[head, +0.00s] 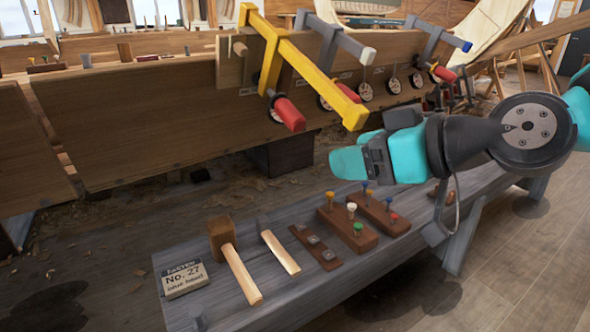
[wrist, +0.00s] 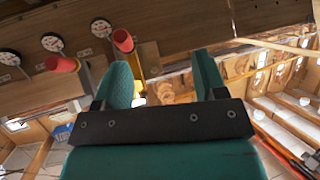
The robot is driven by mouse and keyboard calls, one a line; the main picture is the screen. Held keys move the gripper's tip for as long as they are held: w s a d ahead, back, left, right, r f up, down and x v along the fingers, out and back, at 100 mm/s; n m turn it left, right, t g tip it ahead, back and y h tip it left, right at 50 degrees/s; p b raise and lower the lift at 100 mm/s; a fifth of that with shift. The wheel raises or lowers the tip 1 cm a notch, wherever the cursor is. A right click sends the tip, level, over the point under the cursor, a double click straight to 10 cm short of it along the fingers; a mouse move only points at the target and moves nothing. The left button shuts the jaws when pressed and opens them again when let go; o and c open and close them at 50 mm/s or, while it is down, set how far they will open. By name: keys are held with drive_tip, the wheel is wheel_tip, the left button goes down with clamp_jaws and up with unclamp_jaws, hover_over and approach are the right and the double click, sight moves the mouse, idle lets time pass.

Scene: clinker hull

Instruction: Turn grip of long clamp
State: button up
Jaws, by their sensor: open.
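A yellow clamp (head: 313,68), the longest-looking of the clamps, hooks over the top of the hull plank in the head view. Its red grip (head: 288,112) hangs on the near side of the plank, tilted toward me. My teal gripper (head: 355,148) is open and empty, right of and below the red grip, apart from it, near the end of the yellow bar. In the wrist view my two fingers (wrist: 163,75) stand apart with nothing between them.
Open space lies between plank and bench.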

drive_tip(key=w+a+f+t+y+b, duration=0.1)
drive_tip(key=w+f+t+y+b, duration=0.15)
drive_tip(key=f+b, duration=0.55)
drive_tip(key=t+b, duration=0.4)
drive_tip(key=t, duration=0.3)
approach(300, 126)
drive_tip(key=shift+m+y, duration=0.25)
drive_tip(key=shift+m, duration=0.05)
drive_tip(key=x, duration=1.2)
drive_tip(key=shift+f, duration=0.2)
drive_tip(key=shift+d, duration=0.1)
drive_tip(key=c, duration=0.9)
